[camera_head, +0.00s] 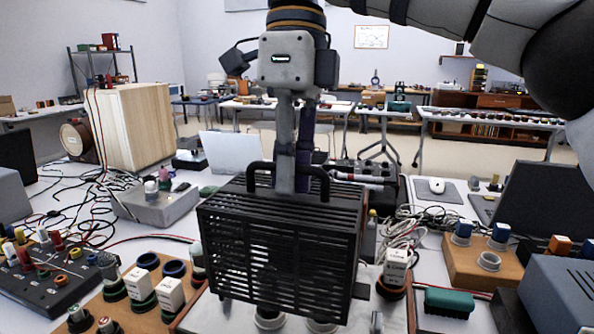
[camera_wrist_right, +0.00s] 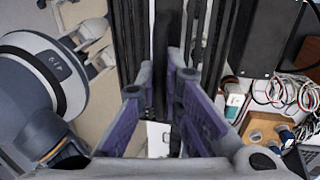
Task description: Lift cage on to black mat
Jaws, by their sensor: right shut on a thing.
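The cage (camera_head: 280,250) is a black slatted box with a black handle on top, in the middle of the head view. My right gripper (camera_head: 292,185) points down from above and is shut on the cage's handle. In the right wrist view the purple finger pads (camera_wrist_right: 163,125) stand around a dark bar, with black slats of the cage (camera_wrist_right: 205,40) beyond. The cage looks slightly tilted, in front of a light board with round white parts; I cannot tell its exact clearance. I cannot pick out the black mat with certainty. My left gripper does not show.
A wooden speaker box (camera_head: 130,125) stands at the back left. A wooden block with white-topped parts (camera_head: 140,290) is at the front left. A green brush-like block (camera_head: 450,302), tangled cables (camera_head: 405,230) and a laptop (camera_head: 545,200) lie to the right. The table is crowded around the cage.

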